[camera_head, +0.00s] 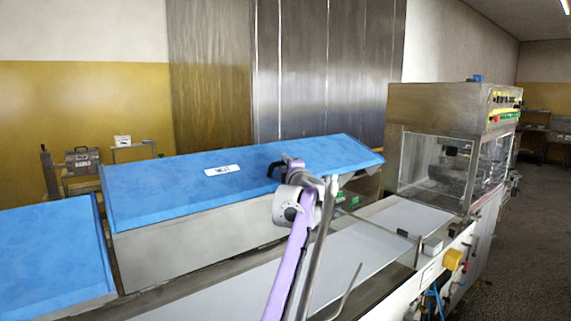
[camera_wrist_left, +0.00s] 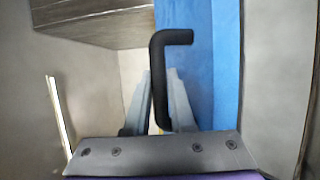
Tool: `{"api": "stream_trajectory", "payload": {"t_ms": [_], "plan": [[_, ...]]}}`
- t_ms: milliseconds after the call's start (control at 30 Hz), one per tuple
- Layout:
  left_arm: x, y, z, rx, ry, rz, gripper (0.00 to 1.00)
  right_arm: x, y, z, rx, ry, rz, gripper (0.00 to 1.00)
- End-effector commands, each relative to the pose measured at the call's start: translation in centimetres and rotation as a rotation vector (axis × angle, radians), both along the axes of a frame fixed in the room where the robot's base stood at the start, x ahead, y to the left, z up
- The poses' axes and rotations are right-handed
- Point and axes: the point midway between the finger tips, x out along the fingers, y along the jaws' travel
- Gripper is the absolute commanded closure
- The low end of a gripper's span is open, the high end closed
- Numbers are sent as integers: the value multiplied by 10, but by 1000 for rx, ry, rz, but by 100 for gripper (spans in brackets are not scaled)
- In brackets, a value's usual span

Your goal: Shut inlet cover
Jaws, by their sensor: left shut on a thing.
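The inlet cover (camera_head: 150,185) is a long blue lid with a small white label, its text too small to read, and a metal front. It lies over the left part of the machine, its top sloping. A black handle (camera_head: 273,171) sits near its right part. My left gripper (camera_head: 291,166) is at this handle, with my purple arm below it. In the left wrist view the bent black handle (camera_wrist_left: 158,75) stands between the two grey fingers of my left gripper (camera_wrist_left: 156,90), which is shut on it. The blue surface (camera_wrist_left: 212,60) is just right of the handle. My right gripper is not in view.
A second blue cover (camera_head: 50,260) lies at the lower left. A pale conveyor belt (camera_head: 350,250) runs in front of the inlet cover toward a clear-walled metal housing (camera_head: 450,110) at the right. A yellow knob (camera_head: 453,259) sits on the machine's front. Open floor (camera_head: 535,230) is at the right.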

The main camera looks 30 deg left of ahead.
Motion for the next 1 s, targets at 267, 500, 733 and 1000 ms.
{"api": "stream_trajectory", "payload": {"t_ms": [267,500,733,1000], "plan": [[-1,-2,-2,4,0,-2,100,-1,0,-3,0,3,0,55],[-10,-27,-27,50,-15,-6,100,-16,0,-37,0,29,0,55],[-30,-77,-75,160,-63,-9,100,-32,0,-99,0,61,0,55],[-56,-142,-154,337,-138,-8,100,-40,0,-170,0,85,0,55]]}}
